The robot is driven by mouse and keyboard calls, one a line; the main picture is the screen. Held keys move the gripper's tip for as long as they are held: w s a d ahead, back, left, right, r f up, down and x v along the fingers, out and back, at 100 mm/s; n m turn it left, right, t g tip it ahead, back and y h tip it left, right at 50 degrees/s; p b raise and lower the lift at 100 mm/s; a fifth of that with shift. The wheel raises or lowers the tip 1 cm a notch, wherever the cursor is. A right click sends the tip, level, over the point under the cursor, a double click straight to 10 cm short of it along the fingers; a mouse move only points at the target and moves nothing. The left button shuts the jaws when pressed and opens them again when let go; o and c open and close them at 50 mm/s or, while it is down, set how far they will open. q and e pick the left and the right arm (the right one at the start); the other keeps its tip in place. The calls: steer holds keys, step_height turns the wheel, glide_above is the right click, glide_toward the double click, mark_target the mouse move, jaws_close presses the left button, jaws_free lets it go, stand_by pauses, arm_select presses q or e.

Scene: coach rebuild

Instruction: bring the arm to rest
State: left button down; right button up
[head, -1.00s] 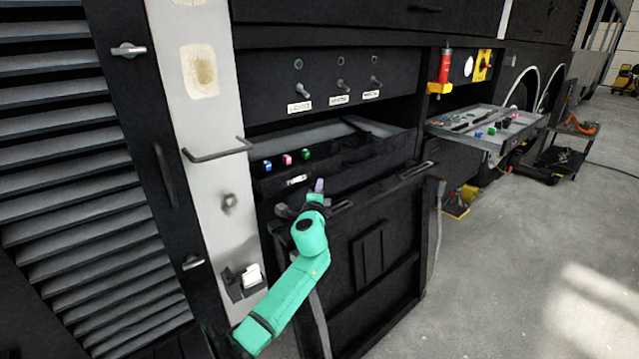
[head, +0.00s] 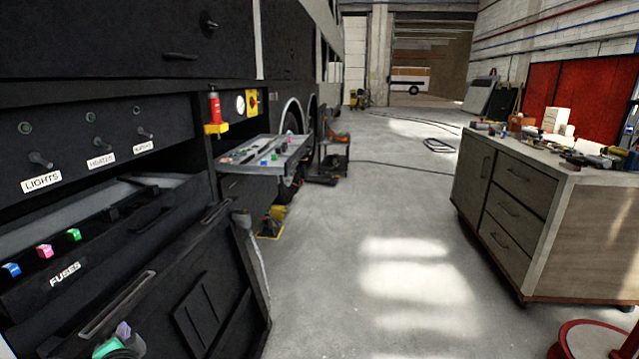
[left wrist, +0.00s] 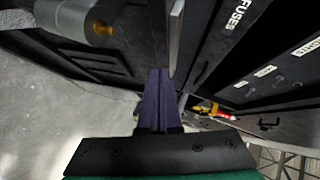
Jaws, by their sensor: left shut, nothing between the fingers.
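My left gripper (head: 123,331) shows at the bottom left of the head view, with only its purple fingertips and a bit of the green arm in frame. It is in front of the lowered black panel below the fuse drawer. In the left wrist view its purple fingers (left wrist: 157,80) lie together, shut and empty. The FUSES label (left wrist: 234,14) is to the right of the fingers there. Most of the left arm is outside the head view. My right gripper is in neither view.
The open fuse drawer (head: 65,273) has blue, pink and green fuses at its front. A grey tray (head: 265,168) with small parts juts out further along the coach. A wooden workbench (head: 560,225) stands at right. The floor (head: 365,215) between is clear.

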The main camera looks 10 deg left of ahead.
arm_select(q)
steer(key=s+d+f+n+g+h, duration=0.25)
steer(key=s+d+f+h, duration=0.35)
steer(key=d, duration=0.6)
steer(key=s+d+f+n+g+h, duration=0.1)
steer(key=s+d+f+g+h, duration=0.45)
steer(key=d, duration=0.65)
steer(key=s+f+y+p, duration=0.1)
steer(key=s+f+p, duration=0.1)
steer(key=f, duration=0.9)
steer(key=s+f+p, duration=0.2)
steer(key=f+p, duration=0.1)
steer(key=f, duration=0.7)
steer(key=s+a+f+p, duration=0.1)
steer(key=s+f, duration=0.4)
steer(key=s, duration=0.3)
steer(key=s+a+f+g+p, duration=0.1)
steer(key=s+f+p, duration=0.1)
steer(key=s+f, duration=0.3)
steer(key=s, duration=0.3)
steer(key=shift+a+f+m, duration=0.2)
steer(key=shift+a+m, duration=0.05)
steer(key=shift+m, duration=0.1)
steer(key=shift+s, duration=0.1)
